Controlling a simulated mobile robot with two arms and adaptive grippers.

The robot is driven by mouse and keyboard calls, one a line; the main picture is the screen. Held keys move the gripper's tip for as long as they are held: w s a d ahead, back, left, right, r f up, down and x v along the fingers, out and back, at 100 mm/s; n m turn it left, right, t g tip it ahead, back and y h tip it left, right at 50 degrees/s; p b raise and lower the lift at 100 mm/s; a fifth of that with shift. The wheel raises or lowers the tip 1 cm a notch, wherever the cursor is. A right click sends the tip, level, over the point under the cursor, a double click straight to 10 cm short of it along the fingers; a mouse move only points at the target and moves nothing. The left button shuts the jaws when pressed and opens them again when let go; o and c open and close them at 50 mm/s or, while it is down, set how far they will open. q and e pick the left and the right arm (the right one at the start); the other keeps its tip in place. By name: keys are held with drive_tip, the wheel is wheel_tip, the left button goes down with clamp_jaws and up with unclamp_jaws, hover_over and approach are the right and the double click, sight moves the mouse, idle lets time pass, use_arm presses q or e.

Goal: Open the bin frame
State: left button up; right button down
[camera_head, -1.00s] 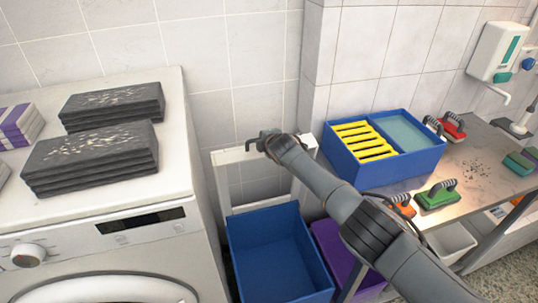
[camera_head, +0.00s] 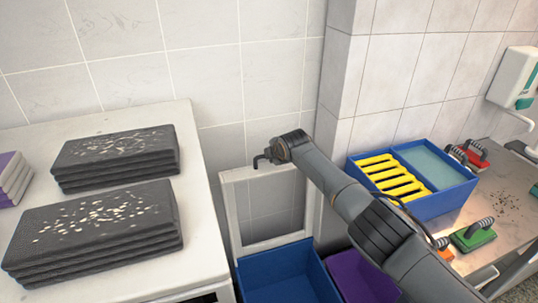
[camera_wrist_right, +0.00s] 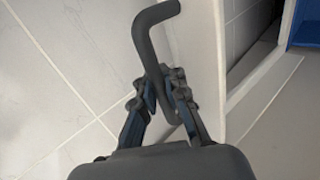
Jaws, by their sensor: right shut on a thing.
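The bin frame (camera_head: 229,215) is a white open rectangle standing between the washing machine and the shelf bench, with a blue bin (camera_head: 280,275) and a purple bin (camera_head: 362,275) just below and in front of it. A dark bent handle (camera_head: 258,161) is at its top bar. My right gripper (camera_head: 268,158) is shut on the handle. In the right wrist view the fingers (camera_wrist_right: 165,78) close on the dark handle (camera_wrist_right: 148,38), whose bent end sticks out past them beside the pale frame. My left gripper is out of view.
A washing machine (camera_head: 190,210) on the left carries stacks of dark grey towels (camera_head: 115,155). On the right, a bench (camera_head: 510,215) holds a blue tray (camera_head: 425,207) with yellow slats and several brushes (camera_head: 472,236). A tiled wall stands close behind.

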drive_tip(key=shift+w+a+r, duration=0.1)
drive_tip(key=shift+r, duration=0.3)
drive_tip(key=c, duration=1.4)
unclamp_jaws()
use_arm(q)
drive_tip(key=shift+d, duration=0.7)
use_arm(e)
drive_tip(key=shift+f, duration=0.1)
drive_tip(key=shift+v, duration=1.25)
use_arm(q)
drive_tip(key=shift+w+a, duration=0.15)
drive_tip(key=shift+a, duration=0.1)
use_arm(e)
drive_tip(key=v, duration=1)
drive_tip(key=shift+f, duration=0.1)
